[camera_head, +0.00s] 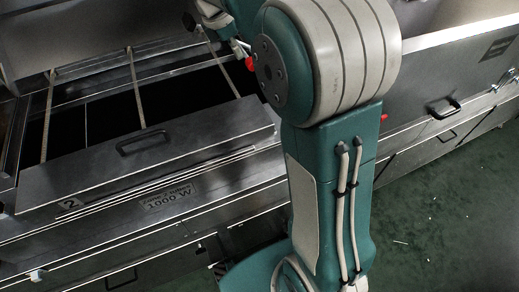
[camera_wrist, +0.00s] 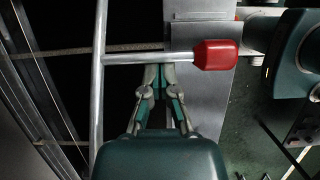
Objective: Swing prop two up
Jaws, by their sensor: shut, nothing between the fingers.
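A metal prop (camera_wrist: 98,95) runs up the left part of the wrist view. A short crossbar (camera_wrist: 150,58) sticks out from it to the right and ends in a red grip (camera_wrist: 215,54). My gripper (camera_wrist: 160,72) is shut and empty, its fingertips close to the crossbar, left of the red grip. I cannot tell whether they touch it. In the head view a red grip (camera_head: 250,64) shows beside my arm, which hides much of the area around it. Which prop is number two is not readable on the prop itself.
An open dryer section marked 2 (camera_head: 70,204) has a handled panel (camera_head: 200,150) in front of a dark opening crossed by pale cords (camera_head: 138,90). Another red tip (camera_head: 384,117) shows right of my arm.

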